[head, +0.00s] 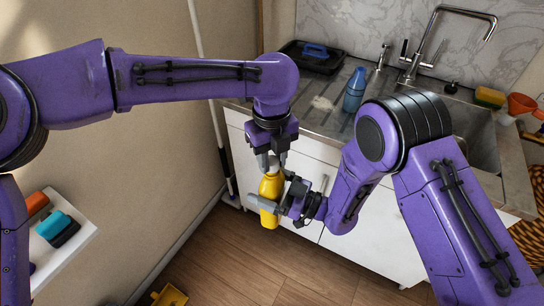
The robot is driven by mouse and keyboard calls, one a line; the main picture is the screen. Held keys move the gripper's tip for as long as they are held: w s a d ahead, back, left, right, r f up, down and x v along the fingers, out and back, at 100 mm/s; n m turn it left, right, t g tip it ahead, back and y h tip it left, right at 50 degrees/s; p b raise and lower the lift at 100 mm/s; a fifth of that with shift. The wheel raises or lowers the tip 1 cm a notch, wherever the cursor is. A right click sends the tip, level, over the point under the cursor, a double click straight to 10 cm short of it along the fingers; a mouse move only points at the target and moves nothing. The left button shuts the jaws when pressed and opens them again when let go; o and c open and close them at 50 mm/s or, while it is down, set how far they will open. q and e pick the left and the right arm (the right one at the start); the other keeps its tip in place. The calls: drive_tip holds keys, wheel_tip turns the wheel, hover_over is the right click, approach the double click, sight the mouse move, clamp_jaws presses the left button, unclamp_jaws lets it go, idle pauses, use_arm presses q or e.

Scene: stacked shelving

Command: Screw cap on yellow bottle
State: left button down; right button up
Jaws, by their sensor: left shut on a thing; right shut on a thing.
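The yellow bottle (270,186) is upright in front of the white cabinet, held in the air. My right gripper (270,204) is shut on the bottle's body from the right side. My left gripper (273,160) points down over the bottle top and is shut on a pale cap (273,166). The cap is at the bottle's neck; whether it is threaded on cannot be told. The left fingers partly hide the cap.
A steel counter (325,105) with a sink (470,133) stands behind. It holds a blue bottle (354,91), a dark tray (312,57) and a sponge (489,97). A wall shelf (75,245) is at left. The floor (240,262) in front is mostly clear.

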use_arm(q)
drive_tip(key=c, duration=0.8)
unclamp_jaws()
drive_tip(key=shift+o, duration=0.2)
drive_tip(key=shift+r, duration=2.3)
drive_tip(key=shift+c, duration=0.3)
